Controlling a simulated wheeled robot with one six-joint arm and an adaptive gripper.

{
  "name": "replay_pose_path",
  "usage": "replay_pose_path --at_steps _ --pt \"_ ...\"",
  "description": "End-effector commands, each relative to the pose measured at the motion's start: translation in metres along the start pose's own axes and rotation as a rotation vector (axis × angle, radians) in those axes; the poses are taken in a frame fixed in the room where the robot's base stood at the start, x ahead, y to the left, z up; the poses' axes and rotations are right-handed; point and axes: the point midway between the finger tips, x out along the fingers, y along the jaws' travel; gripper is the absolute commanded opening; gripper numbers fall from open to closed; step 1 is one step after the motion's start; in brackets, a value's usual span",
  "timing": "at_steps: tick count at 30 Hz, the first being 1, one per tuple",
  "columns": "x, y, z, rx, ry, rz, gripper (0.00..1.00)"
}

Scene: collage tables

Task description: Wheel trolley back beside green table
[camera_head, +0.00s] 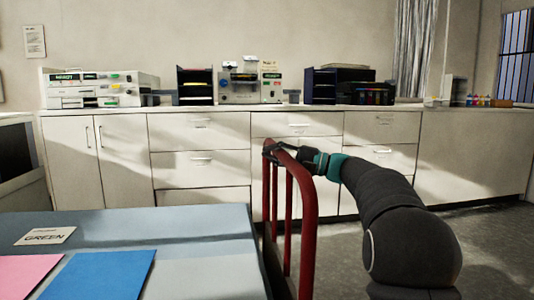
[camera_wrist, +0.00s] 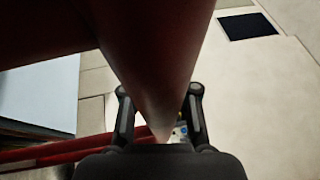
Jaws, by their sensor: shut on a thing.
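The trolley (camera_head: 308,220) shows as a red tubular frame with upright bars in the middle of the head view. Its lower part is hidden below the picture edge. My gripper (camera_head: 277,150) is shut on the top red rail at its far end. In the wrist view the red rail (camera_wrist: 135,50) runs between the two fingers of my gripper (camera_wrist: 160,118). The table (camera_head: 200,225) with a "GREEN" card (camera_head: 45,236) stands just left of the trolley; its top looks pale blue-grey. I cannot tell whether the trolley touches it.
A pink sheet (camera_head: 25,275) and a blue sheet (camera_head: 100,276) lie on the table. White cabinets (camera_head: 200,165) line the back wall close behind the trolley, with machines and trays on top. Grey floor (camera_head: 480,235) is clear at the right.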

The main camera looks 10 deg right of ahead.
Motion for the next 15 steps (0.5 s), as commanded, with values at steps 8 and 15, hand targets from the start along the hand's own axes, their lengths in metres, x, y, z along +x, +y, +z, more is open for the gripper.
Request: replay_pose_path --at_steps 8,15 --pt "-0.058 -0.01 -0.025 0.008 0.013 0.0 0.0" --pt "-0.121 -0.023 -0.05 0.012 0.018 -0.019 0.0"
